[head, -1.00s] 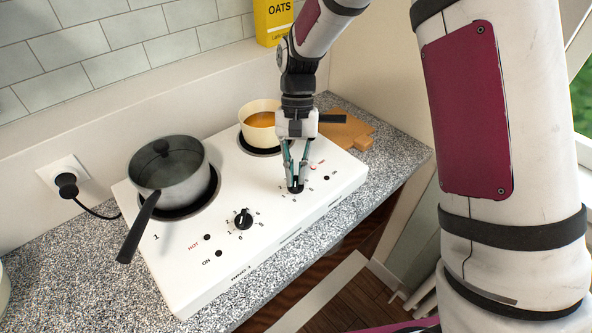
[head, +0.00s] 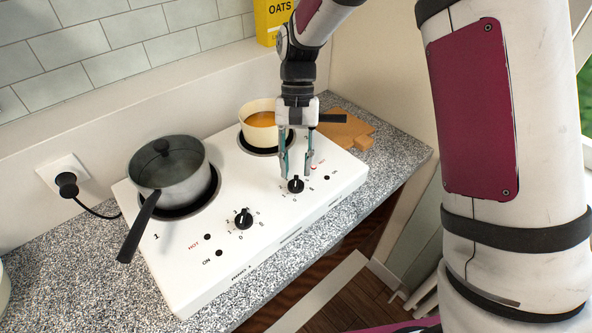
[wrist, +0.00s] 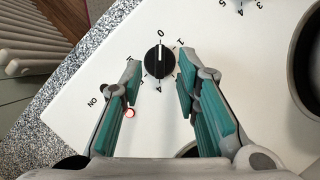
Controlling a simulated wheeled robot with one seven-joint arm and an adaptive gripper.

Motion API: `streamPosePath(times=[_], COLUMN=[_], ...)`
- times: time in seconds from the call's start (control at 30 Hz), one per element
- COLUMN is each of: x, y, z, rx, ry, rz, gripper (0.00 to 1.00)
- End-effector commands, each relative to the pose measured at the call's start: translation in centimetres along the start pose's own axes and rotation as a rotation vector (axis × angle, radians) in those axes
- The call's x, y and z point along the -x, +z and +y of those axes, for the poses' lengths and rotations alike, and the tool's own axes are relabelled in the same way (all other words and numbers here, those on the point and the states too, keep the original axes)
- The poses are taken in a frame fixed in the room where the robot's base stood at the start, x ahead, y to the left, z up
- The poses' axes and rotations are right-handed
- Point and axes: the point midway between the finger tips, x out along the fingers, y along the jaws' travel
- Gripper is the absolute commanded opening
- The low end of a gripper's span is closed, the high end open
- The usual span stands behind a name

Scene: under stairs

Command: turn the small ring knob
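The small ring knob (head: 296,184) is black and round, on the white hob's front near the smaller ring. In the wrist view this knob (wrist: 159,61) shows a white line running up and down the picture, its upper end near the 0 mark. My gripper (head: 296,168) is open, its teal-padded fingers apart and just above the knob. In the wrist view the fingertips of the gripper (wrist: 158,78) lie on either side of the knob, with clear gaps and no contact visible.
A red light (wrist: 131,112) glows beside the dial. The other knob (head: 243,218) sits to the left. A grey lidded saucepan (head: 170,170) stands on the large ring, its handle overhanging the front. A cream pot (head: 247,113) stands behind my gripper, with a wooden board (head: 345,127) to the right.

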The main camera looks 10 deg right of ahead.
Motion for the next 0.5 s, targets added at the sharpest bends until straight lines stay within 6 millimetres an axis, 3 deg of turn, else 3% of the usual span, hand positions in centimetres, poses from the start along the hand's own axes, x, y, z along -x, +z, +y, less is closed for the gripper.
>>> streamPosePath(times=[0.3, 0.5], x=[6.5, 8.9], y=[-0.1, 0.0], z=[0.0, 0.0], rx=[0.001, 0.001], ry=[-0.001, 0.001], rz=[0.003, -0.001], gripper=[0.29, 0.29])
